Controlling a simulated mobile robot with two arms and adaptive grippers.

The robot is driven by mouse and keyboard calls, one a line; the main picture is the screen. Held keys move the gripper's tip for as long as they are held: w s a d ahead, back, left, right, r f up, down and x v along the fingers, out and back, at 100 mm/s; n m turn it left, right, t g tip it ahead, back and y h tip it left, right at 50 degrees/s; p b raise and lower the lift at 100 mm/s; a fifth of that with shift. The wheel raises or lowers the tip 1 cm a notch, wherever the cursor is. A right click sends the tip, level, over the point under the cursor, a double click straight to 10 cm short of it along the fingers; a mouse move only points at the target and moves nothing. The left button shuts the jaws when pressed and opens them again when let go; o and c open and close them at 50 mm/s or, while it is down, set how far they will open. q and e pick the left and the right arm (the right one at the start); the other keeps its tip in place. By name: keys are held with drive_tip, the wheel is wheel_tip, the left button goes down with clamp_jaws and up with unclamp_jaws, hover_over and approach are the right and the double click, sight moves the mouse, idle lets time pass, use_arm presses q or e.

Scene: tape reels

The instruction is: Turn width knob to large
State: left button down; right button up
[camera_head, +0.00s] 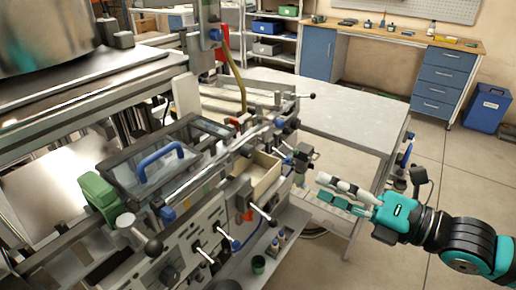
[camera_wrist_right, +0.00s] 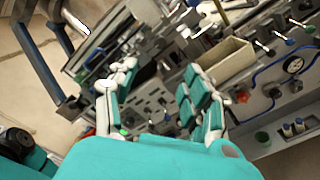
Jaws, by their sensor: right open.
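The tape machine (camera_head: 185,238) fills the left of the head view. Its front panel carries several black knobs and levers, including a ball-ended lever (camera_head: 140,234) and a blue-tipped knob (camera_head: 235,245). I cannot tell which one is the width knob, and no labels are readable. My right gripper (camera_head: 322,187) is open and empty, to the right of the machine, its fingers pointing left towards it and apart from it. In the right wrist view the open fingers (camera_wrist_right: 160,70) frame part of the machine's panel (camera_wrist_right: 150,108). My left gripper is not in view.
A beige open bin (camera_head: 265,175) sits on the machine's front. A small green cup (camera_head: 258,264) stands on the lower shelf. A grey table (camera_head: 345,115) stands behind my right gripper. A pressure gauge (camera_wrist_right: 294,65) shows at right in the wrist view.

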sight(252, 153)
drive_tip(key=p+x, duration=0.5)
drive_tip(key=x, duration=1)
drive_tip(key=shift+w+r, duration=0.1)
drive_tip(key=shift+w+a, duration=0.3)
drive_tip(key=shift+a, duration=0.2)
clamp_jaws()
